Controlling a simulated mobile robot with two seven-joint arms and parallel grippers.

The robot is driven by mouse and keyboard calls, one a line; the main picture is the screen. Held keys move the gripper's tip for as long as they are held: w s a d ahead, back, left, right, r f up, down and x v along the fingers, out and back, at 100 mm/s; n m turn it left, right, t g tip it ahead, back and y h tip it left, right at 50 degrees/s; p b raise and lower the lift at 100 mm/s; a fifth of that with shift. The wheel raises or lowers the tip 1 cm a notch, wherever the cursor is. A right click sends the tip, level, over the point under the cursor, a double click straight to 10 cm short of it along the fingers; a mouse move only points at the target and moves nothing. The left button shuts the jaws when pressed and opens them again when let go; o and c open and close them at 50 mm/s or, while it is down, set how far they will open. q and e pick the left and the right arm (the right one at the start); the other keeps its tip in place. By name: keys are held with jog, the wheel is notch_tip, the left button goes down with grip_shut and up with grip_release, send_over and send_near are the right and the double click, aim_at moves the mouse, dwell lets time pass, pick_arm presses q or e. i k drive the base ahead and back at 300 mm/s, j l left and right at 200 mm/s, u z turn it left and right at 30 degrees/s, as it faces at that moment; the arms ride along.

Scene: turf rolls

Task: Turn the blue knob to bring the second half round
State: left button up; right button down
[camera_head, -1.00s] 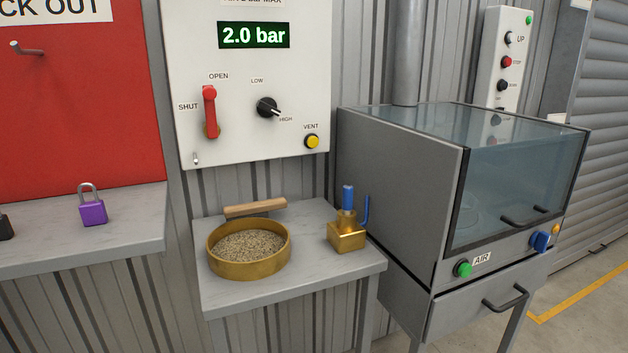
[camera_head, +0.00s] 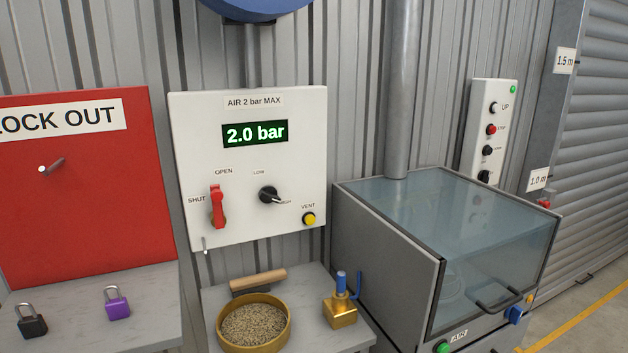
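The blue knob (camera_head: 515,315) is on the front of the grey glass-topped cabinet (camera_head: 390,265), near its lower right corner. It is small and partly cut by the angle of view, so its exact setting cannot be told. Inside the glass a round shape (camera_head: 455,282) shows dimly; I cannot tell what it is. Neither of my grippers is in the view.
A green button (camera_head: 443,348) and AIR label sit low on the cabinet front. The air panel (camera_head: 300,130) reads 2.0 bar. A bowl of grit (camera_head: 253,325) and a brass fitting (camera_head: 340,312) stand on a shelf. Padlocks (camera_head: 117,303) lie left.

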aim_at(513, 313)
jog(key=z, duration=1.3)
